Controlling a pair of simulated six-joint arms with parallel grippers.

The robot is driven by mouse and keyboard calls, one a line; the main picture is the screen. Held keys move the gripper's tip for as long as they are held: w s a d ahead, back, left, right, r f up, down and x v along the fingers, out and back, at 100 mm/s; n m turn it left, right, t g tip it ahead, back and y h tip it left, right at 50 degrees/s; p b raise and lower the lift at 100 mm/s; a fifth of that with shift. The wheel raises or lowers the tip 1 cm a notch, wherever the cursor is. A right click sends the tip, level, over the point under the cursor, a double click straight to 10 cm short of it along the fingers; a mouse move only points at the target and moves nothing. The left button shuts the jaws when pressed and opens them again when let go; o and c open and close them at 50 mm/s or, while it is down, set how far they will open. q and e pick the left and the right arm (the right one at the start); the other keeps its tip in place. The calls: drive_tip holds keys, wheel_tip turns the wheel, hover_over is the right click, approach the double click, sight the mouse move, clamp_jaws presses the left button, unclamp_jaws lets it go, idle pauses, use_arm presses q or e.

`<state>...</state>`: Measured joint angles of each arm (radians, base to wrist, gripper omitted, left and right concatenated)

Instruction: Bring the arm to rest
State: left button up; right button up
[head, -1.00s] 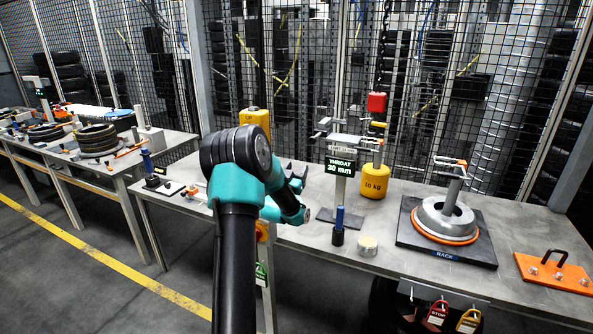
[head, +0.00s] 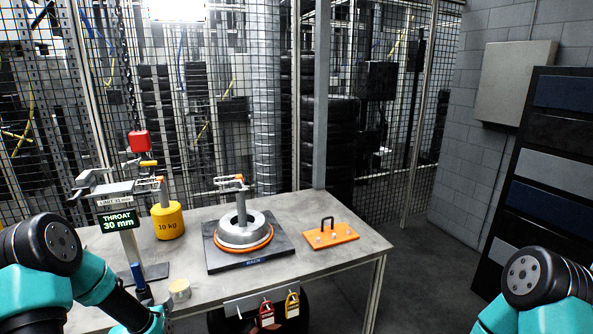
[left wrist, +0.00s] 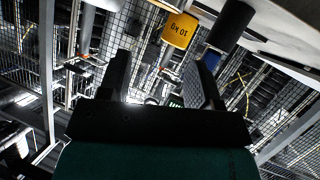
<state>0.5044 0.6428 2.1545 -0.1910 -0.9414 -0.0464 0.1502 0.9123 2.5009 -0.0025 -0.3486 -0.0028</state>
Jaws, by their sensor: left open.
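My left gripper (left wrist: 163,82) shows in the left wrist view with its two black fingers apart and nothing between them.
The grey table (head: 340,263) carries a throat gauge (head: 119,219), a metal hub with an orange ring (head: 243,238) on a dark rack plate (head: 222,266), an orange plate with a handle (head: 331,236) and a tape roll (head: 180,289). Mesh fencing stands behind. Floor right of the table is clear.

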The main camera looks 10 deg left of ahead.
use_arm(q)
drive_tip(key=s+d+f+m+g+h, duration=0.1)
drive_tip(key=s+d+f+g+h, duration=0.15)
drive_tip(key=s+d+f, duration=0.4)
drive_tip(key=s+d+f+m+g+h, duration=0.1)
drive_tip(key=s+d+f+g, duration=0.15)
drive_tip(key=d, duration=0.75)
drive_tip(key=s+d+f+g+h, duration=0.25)
drive_tip(key=s+d+f, duration=0.2)
drive_tip(key=d, duration=0.35)
drive_tip(key=s+d+f+m+g, duration=0.1)
drive_tip(key=s+d+f+g, duration=0.2)
drive_tip(key=s+d+g, duration=0.2)
drive_tip(key=s+d, duration=0.1)
drive_tip(key=s, duration=0.2)
drive_tip(key=shift+s+d+m+h, duration=0.15)
drive_tip(key=shift+s+m+h, duration=0.15)
drive_tip(key=shift+h, duration=0.1)
idle(0.8)
